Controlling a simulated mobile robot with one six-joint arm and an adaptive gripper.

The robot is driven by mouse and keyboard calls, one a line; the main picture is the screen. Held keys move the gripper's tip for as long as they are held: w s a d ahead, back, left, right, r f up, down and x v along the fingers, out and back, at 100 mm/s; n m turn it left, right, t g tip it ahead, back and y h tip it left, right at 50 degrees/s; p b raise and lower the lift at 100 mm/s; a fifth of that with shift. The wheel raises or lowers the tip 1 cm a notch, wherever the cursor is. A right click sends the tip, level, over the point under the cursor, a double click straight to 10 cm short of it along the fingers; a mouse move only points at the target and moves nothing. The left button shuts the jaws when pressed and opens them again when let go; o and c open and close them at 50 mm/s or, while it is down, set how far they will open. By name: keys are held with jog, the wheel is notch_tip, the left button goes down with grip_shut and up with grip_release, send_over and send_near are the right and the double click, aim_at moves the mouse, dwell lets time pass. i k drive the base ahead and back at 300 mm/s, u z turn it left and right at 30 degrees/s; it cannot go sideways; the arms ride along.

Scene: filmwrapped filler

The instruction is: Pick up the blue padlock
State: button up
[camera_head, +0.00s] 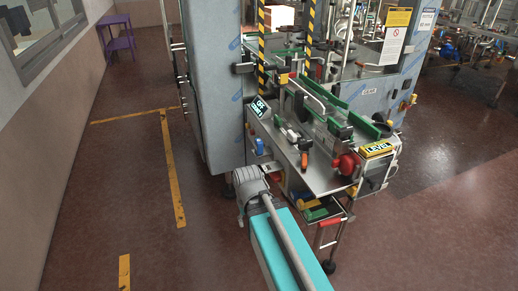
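A small bright blue item (259,147), perhaps the blue padlock, shows at the left side of the machine's metal work table, just below the lit display. It is too small to make out a shackle, or to tell whether it hangs or rests there. My arm rises from the bottom of the view, and its grey joint is a little below and left of the blue item. I cannot make out my gripper's fingers.
The metal table (325,181) carries an orange-handled tool (304,159), a red round part (347,164) and green rails. Yellow, green and red items sit low under its front edge. The tall grey cabinet (212,90) stands behind left.

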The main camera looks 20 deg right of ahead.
aim_at(258, 144)
jog(key=u, duration=0.75)
jog(key=i, duration=0.5)
jog(key=z, duration=0.2)
